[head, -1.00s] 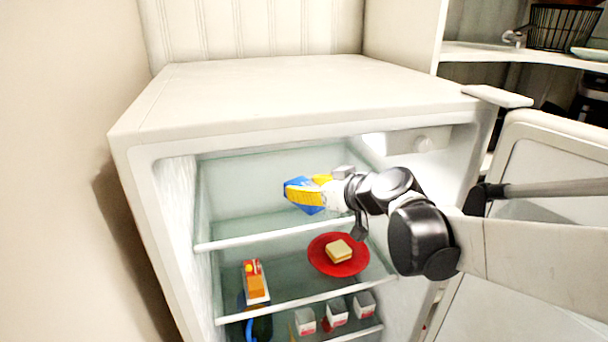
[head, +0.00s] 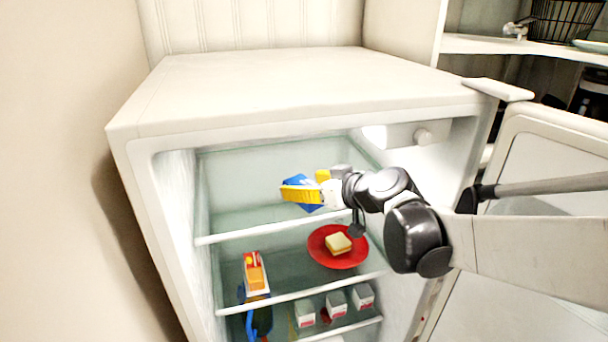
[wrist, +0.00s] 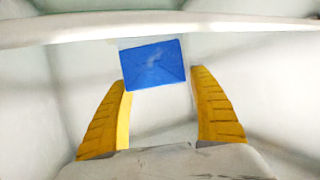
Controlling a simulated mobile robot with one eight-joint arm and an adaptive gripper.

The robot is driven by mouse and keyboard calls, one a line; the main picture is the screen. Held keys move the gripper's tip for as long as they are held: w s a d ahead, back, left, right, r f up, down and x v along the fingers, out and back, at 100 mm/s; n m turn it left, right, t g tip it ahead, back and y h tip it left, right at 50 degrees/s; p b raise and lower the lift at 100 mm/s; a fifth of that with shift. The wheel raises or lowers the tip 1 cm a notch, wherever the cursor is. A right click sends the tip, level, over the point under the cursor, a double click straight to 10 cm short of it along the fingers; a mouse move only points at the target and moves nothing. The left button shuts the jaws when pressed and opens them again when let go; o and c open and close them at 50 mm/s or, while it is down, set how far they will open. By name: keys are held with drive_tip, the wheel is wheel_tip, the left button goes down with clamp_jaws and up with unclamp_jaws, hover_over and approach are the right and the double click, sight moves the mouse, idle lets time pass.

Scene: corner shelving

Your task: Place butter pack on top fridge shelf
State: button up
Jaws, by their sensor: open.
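The blue butter pack (head: 314,207) is inside the open fridge, over the top glass shelf (head: 240,226). In the wrist view the pack (wrist: 155,64) lies slightly tilted at the tips of my two yellow fingers, mostly beyond them. My gripper (head: 302,186) reaches in from the right. Its fingers (wrist: 160,82) are spread open; the right finger stands clear of the pack, and the left tip is very near or touching its lower left corner. In the head view the near finger hides part of the pack. I cannot tell for sure whether it rests on the shelf.
The shelf below holds a red plate (head: 318,258) with a bread-like piece (head: 338,243) and an orange-and-white carton (head: 255,273). Several small white tubs (head: 336,303) stand lower. The open fridge door (head: 555,150) is at right. The top shelf's left side is clear.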

drive_tip(key=v, duration=1.2)
drive_tip(key=s+d+f+m+g+h, duration=0.2)
drive_tip(key=s+d+f+m+h, duration=0.1)
drive_tip(key=s, duration=0.5)
drive_tip(key=s+d+f+m+g+h, duration=0.1)
drive_tip(key=s+d+f+m+h, duration=0.3)
drive_tip(key=s+d+f, duration=0.4)
drive_tip(key=shift+s+f+m+g+h+b, duration=0.3)
drive_tip(key=shift+s+f+g+h+b, duration=0.1)
drive_tip(key=shift+s+f+h, duration=0.4)
drive_tip(key=shift+s+f, duration=0.1)
drive_tip(key=shift+f, duration=0.05)
